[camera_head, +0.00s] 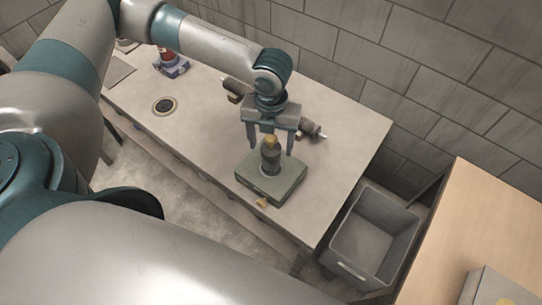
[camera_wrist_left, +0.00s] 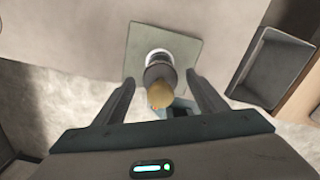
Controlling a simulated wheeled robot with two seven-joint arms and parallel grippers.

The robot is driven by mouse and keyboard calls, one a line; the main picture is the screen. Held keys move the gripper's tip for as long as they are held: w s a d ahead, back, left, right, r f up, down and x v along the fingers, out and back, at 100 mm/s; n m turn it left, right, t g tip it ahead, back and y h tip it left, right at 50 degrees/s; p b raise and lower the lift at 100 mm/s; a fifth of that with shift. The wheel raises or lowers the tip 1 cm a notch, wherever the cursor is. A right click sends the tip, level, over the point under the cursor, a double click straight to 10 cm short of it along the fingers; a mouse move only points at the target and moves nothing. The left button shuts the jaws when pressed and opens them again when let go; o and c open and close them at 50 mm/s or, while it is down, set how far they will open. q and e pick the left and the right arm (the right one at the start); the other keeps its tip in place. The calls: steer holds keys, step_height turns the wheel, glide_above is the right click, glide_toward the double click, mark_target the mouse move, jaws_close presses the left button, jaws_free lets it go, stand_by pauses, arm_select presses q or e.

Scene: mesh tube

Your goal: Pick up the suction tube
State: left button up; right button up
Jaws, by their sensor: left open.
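The suction tube (camera_head: 270,156) appears to be the dark upright cylinder with a yellowish top, standing on a green-grey square base (camera_head: 284,187) on the table. My left gripper (camera_head: 271,146) is open above the base, with its fingers on either side of the tube's upper part. In the left wrist view the tube (camera_wrist_left: 158,72) lies between the two fingertips (camera_wrist_left: 162,86), with its yellow end toward the camera. I cannot tell whether a finger touches it. My right gripper does not show.
The grey table (camera_head: 205,125) also bears a dark cylindrical part (camera_head: 311,130) behind the gripper, a round dark ring (camera_head: 164,105) and a red and blue item (camera_head: 170,65). A grey bin (camera_head: 372,238) stands past the table's right end, beside a wooden surface (camera_head: 490,215).

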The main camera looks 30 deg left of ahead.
arm_select(q)
jaws_close()
steer(key=shift+r, duration=0.1)
